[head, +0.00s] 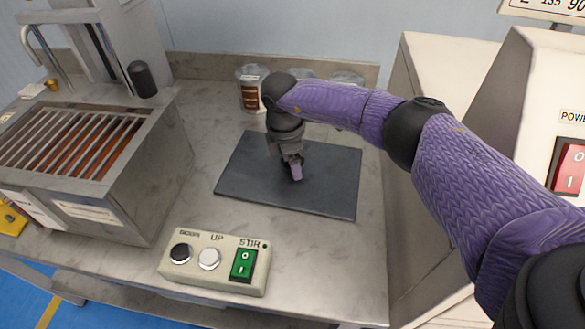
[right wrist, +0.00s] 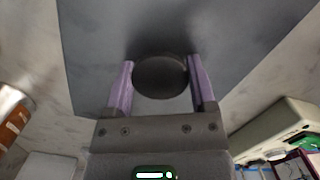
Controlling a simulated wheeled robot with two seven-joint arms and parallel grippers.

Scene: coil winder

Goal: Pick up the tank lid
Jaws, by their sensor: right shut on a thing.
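The tank lid (head: 325,184) is a flat dark grey rectangular plate on the bench, right of the open tank. In the head view it looks flat, and I see no clear gap under it. My right gripper (head: 293,173) points down over its middle. In the right wrist view, the fingers of my right gripper (right wrist: 161,85) stand on both sides of a dark round knob on the lid (right wrist: 100,45) and are shut on it. In the head view the gripper and arm hide the knob. My left gripper is not in view.
The open metal tank (head: 165,150) with a slatted rack (head: 70,145) stands at the left. Jars (head: 250,90) stand behind the lid. A machine with a red power switch (head: 568,168) is at the right.

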